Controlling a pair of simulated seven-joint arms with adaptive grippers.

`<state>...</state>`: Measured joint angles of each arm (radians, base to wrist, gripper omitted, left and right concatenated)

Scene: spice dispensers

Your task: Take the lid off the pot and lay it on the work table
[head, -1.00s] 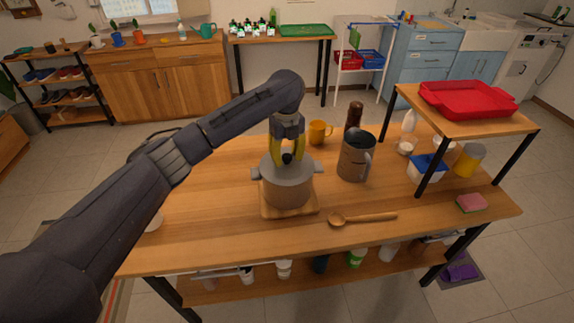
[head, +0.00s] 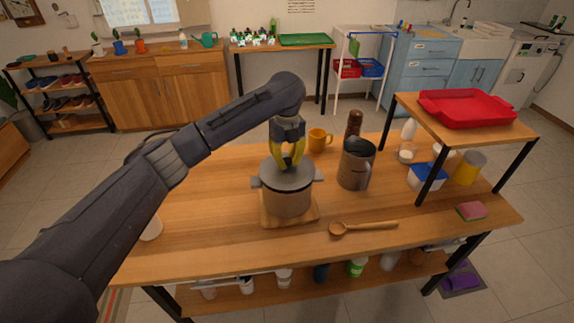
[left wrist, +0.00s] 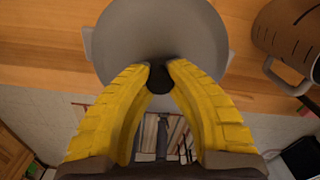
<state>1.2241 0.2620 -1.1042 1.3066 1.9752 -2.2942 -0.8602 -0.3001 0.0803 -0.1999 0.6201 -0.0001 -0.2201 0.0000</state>
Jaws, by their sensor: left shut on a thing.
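The grey pot (head: 288,200) stands on a wooden board (head: 290,222) on the work table (head: 220,235). Its grey lid (head: 272,176) lies on top of the pot; the lid also fills the upper middle of the left wrist view (left wrist: 160,28). My left gripper (head: 288,164) is above the lid with yellow fingers pointing down. In the left wrist view its fingertips (left wrist: 160,70) are closed around the black lid knob (left wrist: 160,80). The knob is mostly hidden by the fingers in the head view. My right gripper is not in view.
A grey pitcher (head: 356,165), an orange mug (head: 319,140) and a brown bottle (head: 354,124) stand right of and behind the pot. A wooden spoon (head: 365,227) lies in front. A raised shelf with a red tray (head: 466,108) is at right.

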